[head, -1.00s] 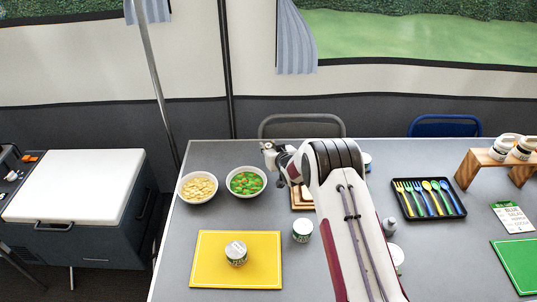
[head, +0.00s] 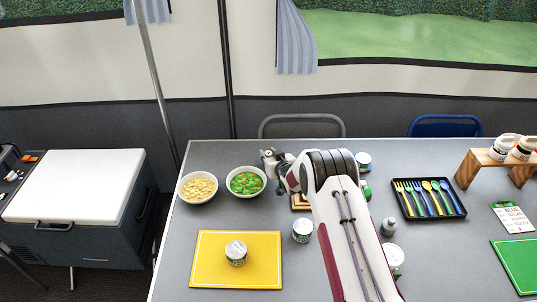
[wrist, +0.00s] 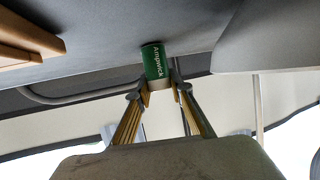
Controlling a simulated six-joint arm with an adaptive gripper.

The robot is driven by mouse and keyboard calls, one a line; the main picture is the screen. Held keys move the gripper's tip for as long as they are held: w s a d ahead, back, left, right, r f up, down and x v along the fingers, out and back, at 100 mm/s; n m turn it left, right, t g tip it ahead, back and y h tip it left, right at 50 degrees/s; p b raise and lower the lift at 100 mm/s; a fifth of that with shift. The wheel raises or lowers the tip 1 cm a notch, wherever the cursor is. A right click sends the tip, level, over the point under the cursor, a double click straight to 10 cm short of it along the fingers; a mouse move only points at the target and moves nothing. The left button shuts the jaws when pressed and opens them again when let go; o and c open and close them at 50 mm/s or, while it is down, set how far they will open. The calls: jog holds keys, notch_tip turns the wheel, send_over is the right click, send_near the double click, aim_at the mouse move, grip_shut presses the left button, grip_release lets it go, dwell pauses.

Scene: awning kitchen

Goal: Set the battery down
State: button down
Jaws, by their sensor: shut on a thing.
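The battery (wrist: 155,62) is green with a pale lower part in the wrist view and carries the word "Ampwick". My gripper (wrist: 160,89) is shut on it, with one finger on each side. The table (wrist: 110,38) fills the top of that view, and the battery's far end overlaps it; I cannot tell whether they touch. In the head view my gripper (head: 268,160) is above the table's back edge, just right of the green-and-orange bowl. I cannot make out the battery there.
Bowls of pale chips (head: 198,187) and green-and-orange food (head: 246,181) stand left of my gripper. A wooden piece (head: 299,201) is partly hidden by my arm. A jar (head: 302,230) stands near a yellow mat (head: 212,270). A cutlery tray (head: 459,207) lies right.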

jog(key=shift+f, duration=0.1)
jog(key=c, duration=1.8)
grip_release()
jog(key=shift+r, duration=0.2)
jog(key=shift+v, duration=5.95)
